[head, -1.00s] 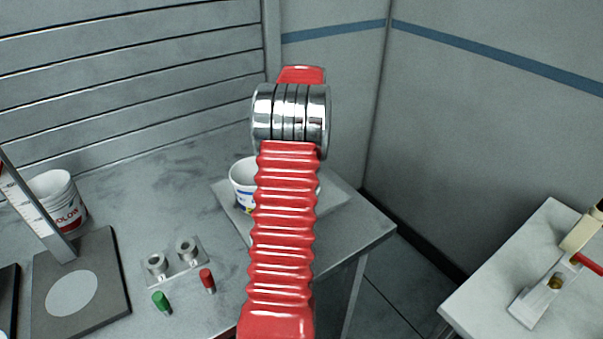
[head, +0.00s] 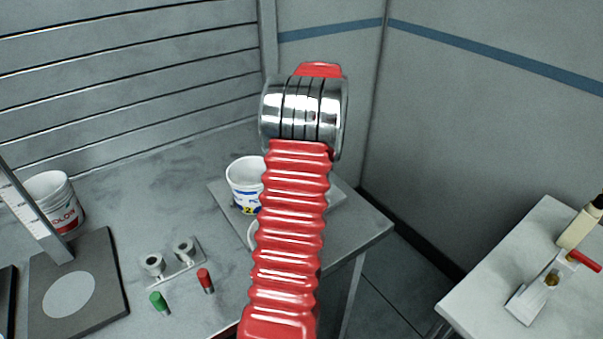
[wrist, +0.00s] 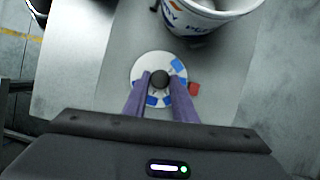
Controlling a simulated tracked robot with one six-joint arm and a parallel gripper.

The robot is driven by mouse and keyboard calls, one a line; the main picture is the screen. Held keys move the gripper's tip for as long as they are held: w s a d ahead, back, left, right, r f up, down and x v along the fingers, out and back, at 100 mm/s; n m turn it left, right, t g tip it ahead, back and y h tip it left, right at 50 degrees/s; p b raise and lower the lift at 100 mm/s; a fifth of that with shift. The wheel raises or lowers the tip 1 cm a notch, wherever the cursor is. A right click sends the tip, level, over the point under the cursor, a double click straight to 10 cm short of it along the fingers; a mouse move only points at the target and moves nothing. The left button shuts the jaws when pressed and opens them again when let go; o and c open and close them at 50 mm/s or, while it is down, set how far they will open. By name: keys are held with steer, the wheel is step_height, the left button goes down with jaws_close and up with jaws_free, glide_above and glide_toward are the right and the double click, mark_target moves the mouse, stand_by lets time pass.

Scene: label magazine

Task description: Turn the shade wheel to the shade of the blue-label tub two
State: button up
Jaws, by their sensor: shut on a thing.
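The shade wheel (wrist: 141,70) is a white disc with several blue patches and a dark central knob (wrist: 160,79), seen in the wrist view. My gripper (wrist: 160,82) has its two purple fingers shut on the knob from either side. A small red marker (wrist: 193,89) sits at the wheel's right edge. The white tub (wrist: 200,15) stands just beyond the wheel. In the head view this tub (head: 243,184) shows a blue label with a 2 on yellow, partly behind my red arm. There the arm hides my gripper and most of the wheel, leaving a pale rim (head: 251,236).
Another white tub with red lettering (head: 54,203) stands at left beside an upright scale (head: 36,215). A twin-socket plate (head: 172,259), a green peg (head: 159,302) and a red peg (head: 205,280) lie nearer. A separate table (head: 475,285) is at right.

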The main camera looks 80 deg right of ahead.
steer(key=shift+w+a, duration=0.1)
steer(key=shift+a, duration=0.05)
steer(key=o, duration=1)
steer(key=shift+o, duration=0.2)
steer(key=shift+r, duration=0.1)
steer(key=v, duration=1.3)
steer(key=shift+d+r, duration=0.15)
steer(key=shift+d, duration=0.15)
